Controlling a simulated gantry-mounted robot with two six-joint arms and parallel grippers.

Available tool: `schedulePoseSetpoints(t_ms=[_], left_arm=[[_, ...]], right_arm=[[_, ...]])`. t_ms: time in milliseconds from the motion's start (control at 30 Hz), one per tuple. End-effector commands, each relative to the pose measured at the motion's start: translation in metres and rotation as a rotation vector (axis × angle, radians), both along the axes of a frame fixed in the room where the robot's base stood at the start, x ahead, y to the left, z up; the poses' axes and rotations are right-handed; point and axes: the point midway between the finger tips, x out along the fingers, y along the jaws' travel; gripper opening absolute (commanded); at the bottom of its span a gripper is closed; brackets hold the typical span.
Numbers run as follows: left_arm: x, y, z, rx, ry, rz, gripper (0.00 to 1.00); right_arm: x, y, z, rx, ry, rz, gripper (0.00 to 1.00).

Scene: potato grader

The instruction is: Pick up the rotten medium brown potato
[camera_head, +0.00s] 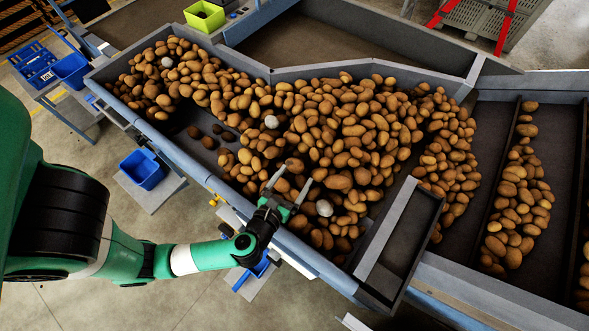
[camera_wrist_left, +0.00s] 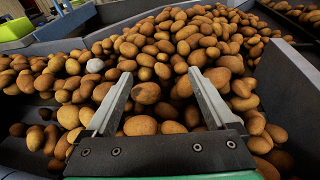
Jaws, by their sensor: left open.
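Many brown potatoes (camera_head: 340,130) lie heaped on the dark grader bed, and the heap fills much of the left wrist view (camera_wrist_left: 150,45). I cannot tell for sure which one is the rotten medium brown potato. My left gripper (camera_head: 289,184) is open over the near edge of the heap. In the left wrist view, a brown potato (camera_wrist_left: 147,93) shows between its fingers (camera_wrist_left: 159,76), with nothing visibly gripped. My right gripper is not in view.
Pale grey lumps (camera_head: 271,122) lie among the potatoes, one (camera_head: 324,208) right of my left gripper. A grey metal chute (camera_head: 405,235) stands to the right. The bed's near wall (camera_head: 205,175) runs below the heap. Bare bed (camera_head: 180,120) shows at left. A blue bin (camera_head: 142,169) stands outside.

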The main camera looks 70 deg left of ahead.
Motion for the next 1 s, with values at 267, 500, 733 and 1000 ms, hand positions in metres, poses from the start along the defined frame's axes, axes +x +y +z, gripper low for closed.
schedulePoseSetpoints(t_ms=[267,500,733,1000], left_arm=[[-0.042,0.010,-0.052,-0.124,0.096,0.103,0.89],[-0.023,0.032,-0.063,-0.122,0.094,0.109,0.89],[-0.002,0.053,-0.075,-0.120,0.094,0.101,0.89],[0.009,0.066,-0.083,-0.120,0.092,0.103,0.89]], right_arm=[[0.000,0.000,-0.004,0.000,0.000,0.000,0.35],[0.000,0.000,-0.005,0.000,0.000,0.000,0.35],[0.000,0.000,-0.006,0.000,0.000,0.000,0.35],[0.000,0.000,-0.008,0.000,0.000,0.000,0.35]])
